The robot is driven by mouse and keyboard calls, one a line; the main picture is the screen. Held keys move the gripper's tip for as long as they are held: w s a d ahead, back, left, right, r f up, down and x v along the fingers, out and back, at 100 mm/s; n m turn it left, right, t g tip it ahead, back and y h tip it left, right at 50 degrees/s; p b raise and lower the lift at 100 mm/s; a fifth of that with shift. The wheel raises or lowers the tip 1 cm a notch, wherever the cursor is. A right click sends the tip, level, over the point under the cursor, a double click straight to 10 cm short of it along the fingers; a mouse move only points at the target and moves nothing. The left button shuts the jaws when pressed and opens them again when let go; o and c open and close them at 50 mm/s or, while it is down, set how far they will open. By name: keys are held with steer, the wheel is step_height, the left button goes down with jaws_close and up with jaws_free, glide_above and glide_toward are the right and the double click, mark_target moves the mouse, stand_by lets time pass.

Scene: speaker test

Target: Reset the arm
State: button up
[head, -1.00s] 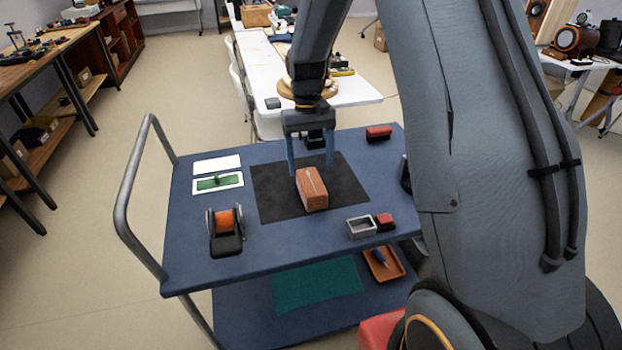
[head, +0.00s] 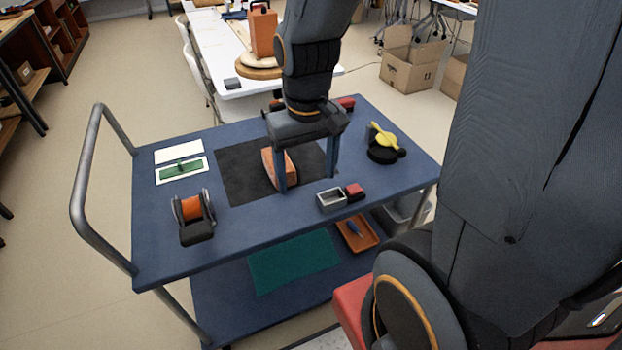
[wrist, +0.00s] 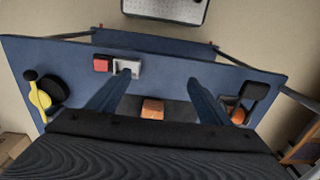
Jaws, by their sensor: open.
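My gripper (head: 308,184) is open and empty over the blue cart top (head: 240,250), with its two blue fingers pointing down. A wooden block-like speaker (head: 267,165) sits on a black mat (head: 232,182), partly hidden behind the left finger in the head view. In the wrist view my gripper (wrist: 159,79) has its fingers spread wide, and the speaker (wrist: 152,109) shows between them, near the palm. I see no contact between the fingers and the speaker.
The cart top also holds an orange-reeled dispenser (head: 191,208), a green tool on a white card (head: 181,170), a grey open box (head: 331,200), a red block (head: 354,190) and a yellow-and-black item (head: 383,145). A metal handle (head: 80,190) rises at the left. A white table (head: 232,60) stands behind.

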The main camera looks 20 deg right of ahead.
steer(key=shift+s+f, duration=0.2)
steer(key=shift+s, duration=1)
stand_by(0.4)
